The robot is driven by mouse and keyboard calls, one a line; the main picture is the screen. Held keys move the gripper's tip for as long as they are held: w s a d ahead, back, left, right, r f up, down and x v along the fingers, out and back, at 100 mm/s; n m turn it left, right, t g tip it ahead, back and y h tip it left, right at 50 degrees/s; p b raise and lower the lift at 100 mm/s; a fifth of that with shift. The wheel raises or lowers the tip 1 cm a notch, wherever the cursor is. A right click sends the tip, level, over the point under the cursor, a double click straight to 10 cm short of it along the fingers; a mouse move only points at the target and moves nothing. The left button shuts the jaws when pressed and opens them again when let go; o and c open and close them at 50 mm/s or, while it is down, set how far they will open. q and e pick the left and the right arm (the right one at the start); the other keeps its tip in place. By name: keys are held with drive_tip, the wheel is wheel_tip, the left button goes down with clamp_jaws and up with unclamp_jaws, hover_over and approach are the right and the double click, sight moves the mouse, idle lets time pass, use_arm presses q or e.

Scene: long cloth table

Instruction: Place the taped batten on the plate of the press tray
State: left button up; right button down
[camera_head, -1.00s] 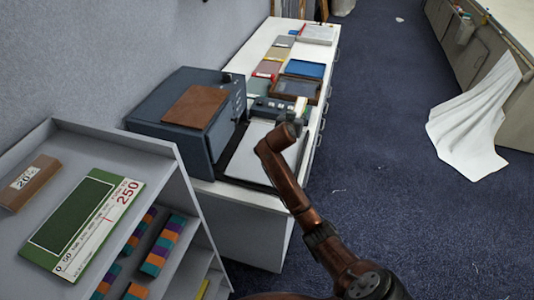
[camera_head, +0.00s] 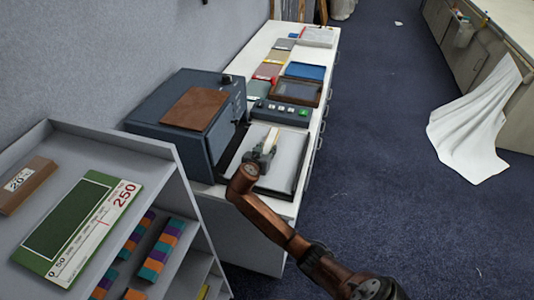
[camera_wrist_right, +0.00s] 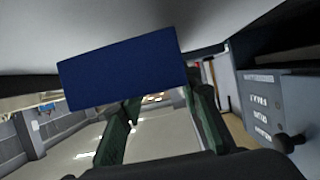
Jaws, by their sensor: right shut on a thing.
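In the right wrist view, a flat blue face (camera_wrist_right: 122,68), seemingly part of the batten, lies across the front of the right gripper's dark green fingers (camera_wrist_right: 158,125). The press tray (camera_head: 292,190) is dark-edged and sits in front of the grey press. Its pale plate (camera_head: 287,157) is bare where I see it. My right gripper is over the plate's left part. I cannot tell whether the batten touches it. My left gripper is not in view.
The press (camera_head: 185,115) with a brown board (camera_head: 194,107) on top stands left of the tray. A control box with buttons (camera_head: 281,112) is just behind the tray. Swatches and a blue tray (camera_head: 305,70) lie farther back. A grey shelf unit (camera_head: 115,140) stands front left.

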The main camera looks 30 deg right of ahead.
drive_tip(key=shift+d+f, duration=0.15)
drive_tip(key=shift+f, duration=1.05)
drive_tip(key=shift+f, duration=0.1)
drive_tip(key=c, duration=1.4)
unclamp_jaws()
drive_tip(key=shift+s+a+r, duration=0.15)
drive_tip(key=shift+a+r, duration=0.05)
drive_tip(key=p+v, duration=0.1)
drive_tip(key=v, duration=1)
drive_tip(key=shift+s+a+r, duration=0.15)
drive_tip(key=shift+a, duration=0.1)
